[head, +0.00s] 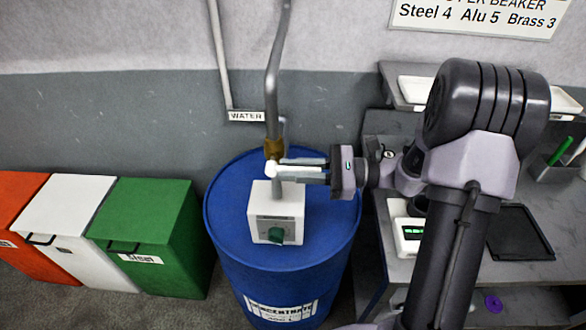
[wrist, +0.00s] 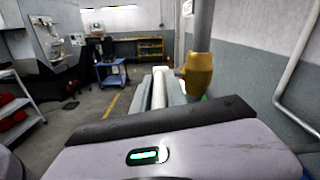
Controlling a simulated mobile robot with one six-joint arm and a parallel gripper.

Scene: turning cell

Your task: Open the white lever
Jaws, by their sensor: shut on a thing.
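The white lever (head: 271,170) sits just below the brass valve body (head: 274,149) on a grey vertical pipe (head: 272,95). In the head view it points right, between my gripper's fingers. My gripper (head: 288,170) reaches in from the right and is shut on the lever. The wrist view also shows the white lever (wrist: 159,88) running lengthwise between the grey fingers, left of the brass valve body (wrist: 197,75). The fingers hide part of the lever.
Below the valve, a white box with a green knob (head: 276,215) stands on a blue drum (head: 232,230). Green (head: 150,215), white and orange bins stand at the left. A grey workbench (head: 460,270) with trays is at the right.

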